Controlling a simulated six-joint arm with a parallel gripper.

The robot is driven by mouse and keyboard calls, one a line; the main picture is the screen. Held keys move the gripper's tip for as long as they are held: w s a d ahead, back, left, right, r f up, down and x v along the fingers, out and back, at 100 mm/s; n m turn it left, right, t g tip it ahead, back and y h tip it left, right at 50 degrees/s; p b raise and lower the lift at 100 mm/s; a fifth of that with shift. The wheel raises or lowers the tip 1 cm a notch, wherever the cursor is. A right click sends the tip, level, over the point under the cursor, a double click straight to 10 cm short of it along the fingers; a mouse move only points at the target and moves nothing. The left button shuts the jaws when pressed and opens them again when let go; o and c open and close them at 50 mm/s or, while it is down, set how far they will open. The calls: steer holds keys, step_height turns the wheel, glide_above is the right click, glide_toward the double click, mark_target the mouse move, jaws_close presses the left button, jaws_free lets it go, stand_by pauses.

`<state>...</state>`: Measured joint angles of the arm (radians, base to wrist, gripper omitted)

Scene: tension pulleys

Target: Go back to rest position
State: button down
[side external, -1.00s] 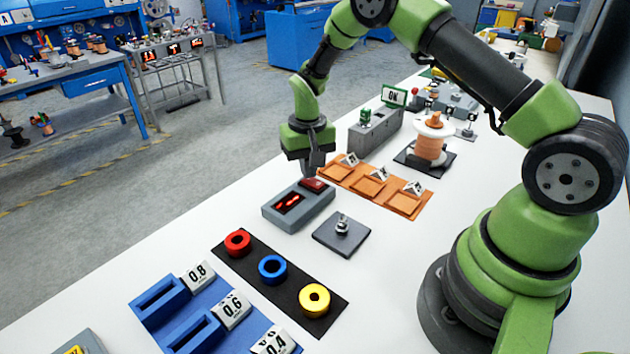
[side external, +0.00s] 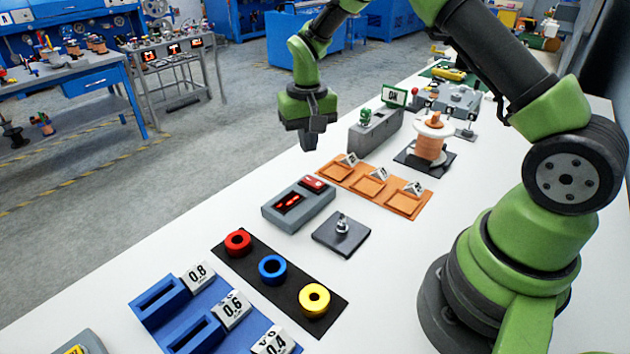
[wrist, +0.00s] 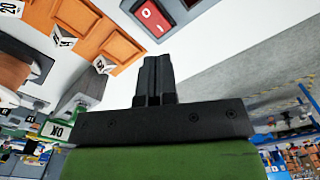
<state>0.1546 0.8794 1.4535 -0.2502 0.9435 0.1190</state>
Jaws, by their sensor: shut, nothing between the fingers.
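My gripper (side external: 308,141) hangs in the air above the far-left part of the white table, fingers pointing down. It is shut and empty. In the wrist view my gripper (wrist: 157,62) shows its two dark fingers pressed together. Below and in front of it in the side view stands a grey box (side external: 300,206) with a red lit display and a red switch. That switch (wrist: 153,17) also shows at the top of the wrist view. The gripper is apart from everything.
An orange tray (side external: 375,186) with labelled slots, a grey machine with an OK sign (side external: 393,96) and a copper spool (side external: 432,138) stand near. A dark plate (side external: 341,235) with a metal post, red, blue and yellow rings (side external: 272,268) and blue labelled holders (side external: 160,302) lie nearer.

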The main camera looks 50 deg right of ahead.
steer(key=s+a+r+t, duration=0.25)
steer(key=s+r, duration=0.25)
steer(key=r, duration=0.4)
steer(key=s+a+r+t, duration=0.1)
steer(key=s+a+r, duration=0.25)
steer(key=r, duration=0.45)
steer(key=s+a+r+n+t+y, duration=0.1)
steer(key=s+t, duration=0.1)
steer(key=s, duration=0.5)
steer(key=s+a+r+n+t+y, duration=0.1)
steer(key=s+r, duration=0.1)
steer(key=s, duration=0.5)
steer(key=shift+s+a+r+t, duration=0.2)
steer(key=shift+s+a+t, duration=0.05)
steer(key=shift+a+t, duration=0.1)
steer(key=shift+d, duration=0.1)
